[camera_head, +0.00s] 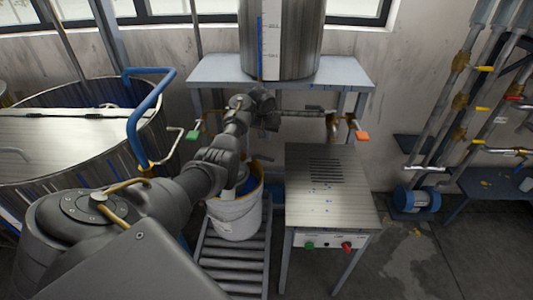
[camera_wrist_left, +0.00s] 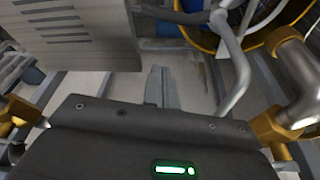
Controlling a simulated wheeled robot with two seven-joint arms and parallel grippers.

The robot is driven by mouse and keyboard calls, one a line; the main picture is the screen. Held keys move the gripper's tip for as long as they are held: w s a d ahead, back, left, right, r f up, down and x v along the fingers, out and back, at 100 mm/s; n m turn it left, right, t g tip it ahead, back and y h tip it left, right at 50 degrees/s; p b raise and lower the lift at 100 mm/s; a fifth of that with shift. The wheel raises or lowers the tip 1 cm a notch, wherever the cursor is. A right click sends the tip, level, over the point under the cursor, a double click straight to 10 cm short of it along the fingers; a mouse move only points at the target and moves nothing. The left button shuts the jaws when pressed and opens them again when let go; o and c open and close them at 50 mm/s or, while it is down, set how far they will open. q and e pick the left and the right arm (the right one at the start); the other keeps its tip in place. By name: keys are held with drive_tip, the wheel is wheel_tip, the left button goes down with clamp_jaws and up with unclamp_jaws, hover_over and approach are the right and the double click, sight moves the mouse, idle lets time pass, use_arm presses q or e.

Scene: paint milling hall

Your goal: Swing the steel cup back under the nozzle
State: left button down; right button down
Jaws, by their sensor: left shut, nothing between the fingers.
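My left gripper (camera_head: 270,118) is in front of the tank stand; its fingers also show in the left wrist view (camera_wrist_left: 160,82), shut together with nothing between them. I cannot make out the steel cup or the nozzle for certain; my arm covers part of the area above the bucket. A bent pale steel rod (camera_wrist_left: 239,75) runs beside the fingers on the right of the wrist view, apart from them. The bucket (camera_head: 236,217) with a yellow rim and blue paint inside stands below my wrist. My right gripper is not in view.
The bucket stands on a roller conveyor (camera_head: 233,262). A steel-topped cabinet (camera_head: 330,205) is to its right. A pipe valve with an orange handle (camera_head: 361,136) and one with a green handle (camera_head: 193,136) flank my gripper. A large vat (camera_head: 60,160) with a blue rail is at left.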

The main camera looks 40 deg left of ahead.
use_arm(q)
drive_tip(key=shift+f, duration=0.1)
drive_tip(key=b+x, duration=0.4)
drive_tip(key=x, duration=0.6)
drive_tip(key=s+p, duration=0.1)
drive_tip(key=p, duration=0.1)
drive_tip(key=s+d+p, duration=0.1)
drive_tip(key=p, duration=0.1)
drive_tip(key=s+r+p, duration=0.1)
drive_tip(key=p, duration=0.1)
drive_tip(key=shift+s+d, duration=0.3)
drive_tip(key=shift+s, duration=0.05)
drive_tip(key=shift+d+f, duration=0.1)
